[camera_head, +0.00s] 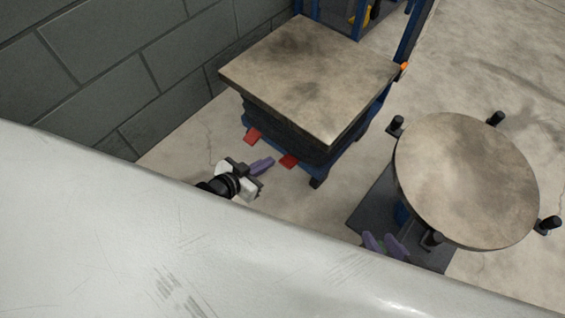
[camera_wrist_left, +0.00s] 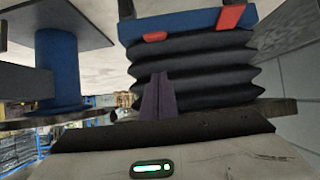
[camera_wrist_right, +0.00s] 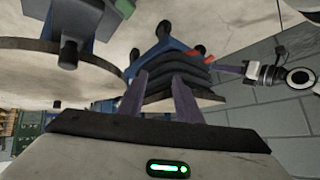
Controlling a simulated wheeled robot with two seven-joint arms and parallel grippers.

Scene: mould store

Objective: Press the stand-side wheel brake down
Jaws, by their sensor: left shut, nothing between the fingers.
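Two red brake pedals stick out from the blue base of a lift cart with a black bellows. The pedal nearer the round stand (camera_head: 289,161) also shows in the left wrist view (camera_wrist_left: 155,37); the wall-side pedal (camera_head: 252,136) is there too (camera_wrist_left: 231,17). My left gripper (camera_head: 270,162) is shut and empty, just in front of the cart and apart from both pedals in the head view. My right gripper (camera_head: 385,243) is open and empty by the round stand (camera_head: 467,180). I cannot tell either pedal's pressed state.
The cart's square top (camera_head: 310,75) overhangs its bellows. The round stand has black knobs around its rim and a dark base plate (camera_head: 371,205). A grey block wall (camera_head: 130,65) is at the left. A pale surface (camera_head: 150,230) hides the foreground. Open floor lies between cart and stand.

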